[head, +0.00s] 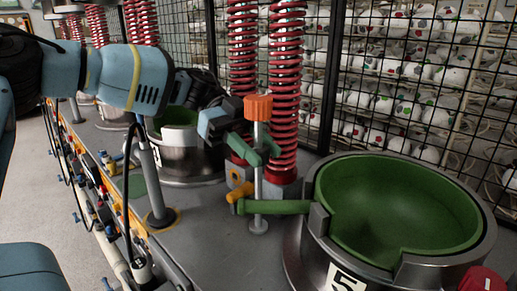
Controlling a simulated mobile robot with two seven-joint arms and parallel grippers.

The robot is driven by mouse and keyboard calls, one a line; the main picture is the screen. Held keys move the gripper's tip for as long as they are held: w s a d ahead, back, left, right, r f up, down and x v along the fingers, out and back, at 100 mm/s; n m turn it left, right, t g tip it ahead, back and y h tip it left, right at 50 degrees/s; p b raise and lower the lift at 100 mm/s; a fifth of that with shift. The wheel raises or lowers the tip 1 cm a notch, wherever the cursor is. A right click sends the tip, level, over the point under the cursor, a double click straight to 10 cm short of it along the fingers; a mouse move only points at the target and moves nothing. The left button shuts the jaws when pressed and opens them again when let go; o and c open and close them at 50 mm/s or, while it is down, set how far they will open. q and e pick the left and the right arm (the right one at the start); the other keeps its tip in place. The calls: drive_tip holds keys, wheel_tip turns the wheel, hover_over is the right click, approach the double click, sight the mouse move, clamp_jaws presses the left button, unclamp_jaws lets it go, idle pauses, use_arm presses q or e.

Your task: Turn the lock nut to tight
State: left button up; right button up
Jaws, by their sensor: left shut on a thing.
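A metal post stands upright beside the green bowl, with an orange cap (258,106) on top. A green winged piece, which looks like the lock nut (264,150), sits around the post below the cap. My left gripper (238,127) comes in from the left at the post, its dark fingers just left of and below the cap. It is shut, apparently on the near wing of the lock nut; the contact is partly hidden by the fingers. A green bar (275,207) runs from the lower post to the bowl's rim. My right gripper is not in view.
A large metal-rimmed green bowl (400,210) marked 5 stands at right; a red knob (482,279) is at its front. Tall red springs (286,75) rise behind the post. Another green bowl (180,138) is behind my arm. Black mesh fencing (400,75) closes the back.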

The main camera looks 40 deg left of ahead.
use_arm(q)
drive_tip(key=o, duration=0.8)
drive_tip(key=shift+o, duration=0.8)
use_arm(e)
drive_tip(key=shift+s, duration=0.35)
